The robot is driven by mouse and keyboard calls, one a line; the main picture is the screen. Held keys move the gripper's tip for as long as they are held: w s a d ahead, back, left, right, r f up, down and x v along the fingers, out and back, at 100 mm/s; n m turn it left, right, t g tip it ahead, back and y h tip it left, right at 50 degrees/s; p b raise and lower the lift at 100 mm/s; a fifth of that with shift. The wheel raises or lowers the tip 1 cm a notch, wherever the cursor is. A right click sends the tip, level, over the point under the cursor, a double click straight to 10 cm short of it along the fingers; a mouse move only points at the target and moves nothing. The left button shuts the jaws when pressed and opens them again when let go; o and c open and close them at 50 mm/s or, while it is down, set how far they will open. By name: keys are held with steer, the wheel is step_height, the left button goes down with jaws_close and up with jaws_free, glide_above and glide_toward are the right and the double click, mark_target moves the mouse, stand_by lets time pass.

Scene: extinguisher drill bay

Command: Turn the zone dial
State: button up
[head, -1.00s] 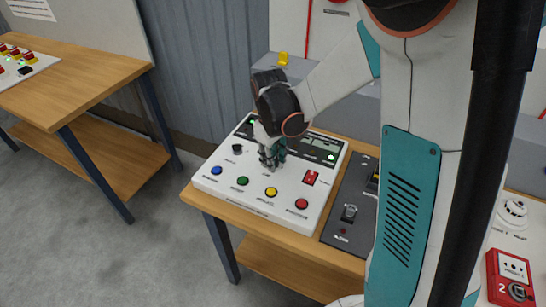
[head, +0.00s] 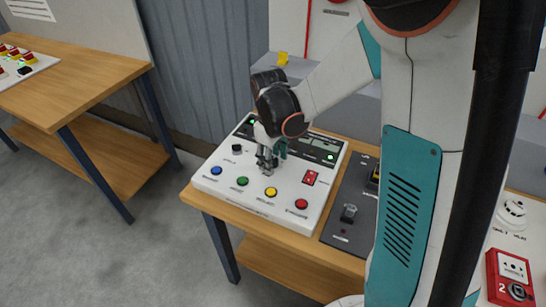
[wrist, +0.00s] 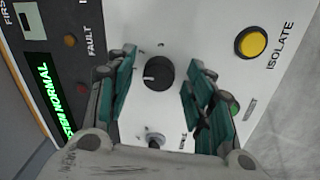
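The black round dial (wrist: 159,74), with a pale pointer mark, stands on the white sloping panel (head: 225,187). In the wrist view it sits in the gap between the teal fingers of my gripper (wrist: 158,78). The fingers are apart, with white panel showing between each finger and the dial. In the head view my gripper (head: 268,160) points down over the middle of the panel and hides the dial there. I cannot tell how far the fingertips reach down beside it.
Blue (head: 216,170), green (head: 242,181), yellow (head: 271,192) and red (head: 301,204) buttons line the panel front. A black knob (head: 237,149) is to the left, a red switch (head: 310,178) to the right. A grey box (head: 352,205) stands beside the panel.

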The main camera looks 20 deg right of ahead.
step_height(320, 180, up, 12)
steer(key=shift+s+a, duration=0.2)
steer(key=shift+a, duration=0.1)
stand_by(0.4)
stand_by(0.4)
steer(key=s+r+m+t, duration=0.2)
steer(key=s+m+t, duration=0.1)
steer(key=s, duration=0.6)
steer(key=s+r+m+t, duration=0.2)
steer(key=s+m+t, duration=0.1)
steer(key=s, duration=0.5)
steer(key=shift+s+d+m+t, duration=0.3)
steer(key=shift+s+m+t, duration=0.1)
steer(key=shift+m, duration=0.1)
stand_by(1.1)
